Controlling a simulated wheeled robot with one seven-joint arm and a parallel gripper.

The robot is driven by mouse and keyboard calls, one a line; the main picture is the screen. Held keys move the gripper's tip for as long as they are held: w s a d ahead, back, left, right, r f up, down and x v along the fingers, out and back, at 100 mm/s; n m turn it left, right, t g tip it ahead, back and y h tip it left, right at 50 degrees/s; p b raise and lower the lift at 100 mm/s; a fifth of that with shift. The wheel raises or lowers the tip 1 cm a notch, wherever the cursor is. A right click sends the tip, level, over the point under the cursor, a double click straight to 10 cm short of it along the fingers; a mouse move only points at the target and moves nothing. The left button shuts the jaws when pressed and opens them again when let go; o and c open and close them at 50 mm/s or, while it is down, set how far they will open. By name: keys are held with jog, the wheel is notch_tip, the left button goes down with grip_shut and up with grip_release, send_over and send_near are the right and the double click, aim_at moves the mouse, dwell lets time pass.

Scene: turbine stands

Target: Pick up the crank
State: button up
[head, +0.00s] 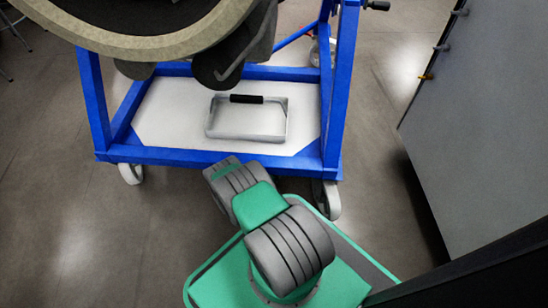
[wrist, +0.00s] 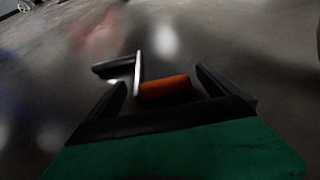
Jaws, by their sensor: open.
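What looks like the crank shows in the wrist view: an orange cylindrical grip (wrist: 165,87), a thin pale metal arm (wrist: 138,72) and a dark bar (wrist: 113,68) on its left. My gripper (wrist: 160,76) is open, with one black finger on each side of the orange grip in the picture. I cannot tell how deep the grip lies between the fingers, and no contact is clear. My gripper is not visible in the head view. A black handle (head: 376,5) also shows there, partly cut off at the top of the blue stand; I cannot tell if it is the crank.
The blue wheeled stand (head: 215,157) carries a large round part (head: 140,45) and a white tray (head: 210,134) with a black handle. A grey cabinet (head: 490,120) with several small pegs stands on the right. Grey floor (head: 70,235) is clear at left.

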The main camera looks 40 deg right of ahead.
jog(key=shift+d, duration=0.2)
jog(key=c, duration=2.1)
